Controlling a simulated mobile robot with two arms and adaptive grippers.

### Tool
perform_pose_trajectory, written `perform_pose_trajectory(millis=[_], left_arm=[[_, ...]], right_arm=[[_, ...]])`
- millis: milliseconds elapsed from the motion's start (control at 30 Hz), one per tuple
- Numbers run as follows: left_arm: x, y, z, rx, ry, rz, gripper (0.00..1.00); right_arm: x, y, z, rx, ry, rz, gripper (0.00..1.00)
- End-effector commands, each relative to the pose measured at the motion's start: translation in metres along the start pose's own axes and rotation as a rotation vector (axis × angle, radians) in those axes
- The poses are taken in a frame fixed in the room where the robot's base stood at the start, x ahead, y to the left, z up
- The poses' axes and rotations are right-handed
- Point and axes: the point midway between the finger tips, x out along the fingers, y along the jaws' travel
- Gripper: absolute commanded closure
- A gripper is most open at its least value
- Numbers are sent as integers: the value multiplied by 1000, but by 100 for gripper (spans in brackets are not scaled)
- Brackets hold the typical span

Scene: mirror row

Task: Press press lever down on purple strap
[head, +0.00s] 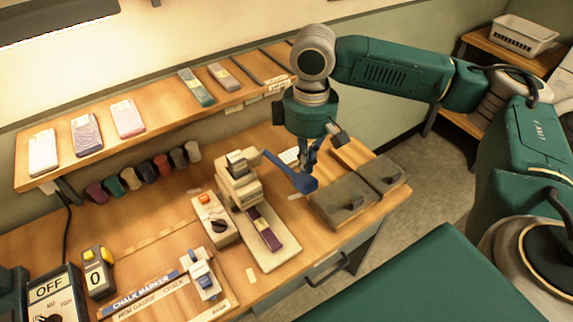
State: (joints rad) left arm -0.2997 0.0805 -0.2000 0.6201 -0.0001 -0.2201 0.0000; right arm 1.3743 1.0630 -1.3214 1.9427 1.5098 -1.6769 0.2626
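The press (238,178) is a cream machine on a pale base plate on the workbench. Its blue press lever (287,171) sticks out to the right and slopes down to a broad end. The purple strap (264,230) lies on the base plate, its back end at the press head. It carries a pale label. My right gripper (308,158) points down at the outer end of the lever, close above it or touching it; I cannot tell which. Its fingers are small and partly hidden, so their opening is unclear. My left gripper is not in view.
Two grey lidded boxes (342,202) sit right of the press. A control box with an orange button (205,198) stands left of it. A blue-and-white tool (202,274) and a yellow-grey counter (97,272) are nearer the front. A shelf (155,115) with folded straps runs behind, above several colored spools.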

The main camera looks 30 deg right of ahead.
Motion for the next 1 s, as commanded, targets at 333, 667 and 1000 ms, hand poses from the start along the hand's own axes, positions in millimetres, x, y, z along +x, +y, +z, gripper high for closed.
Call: perform_pose_trajectory(millis=[333, 667, 1000], left_arm=[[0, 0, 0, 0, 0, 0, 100], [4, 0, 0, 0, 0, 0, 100], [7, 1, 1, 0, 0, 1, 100]], right_arm=[[1, 0, 0, 0, 0, 0, 100], [17, 0, 0, 0, -1, -1, 100], [34, 0, 0, 0, -2, -1, 100]])
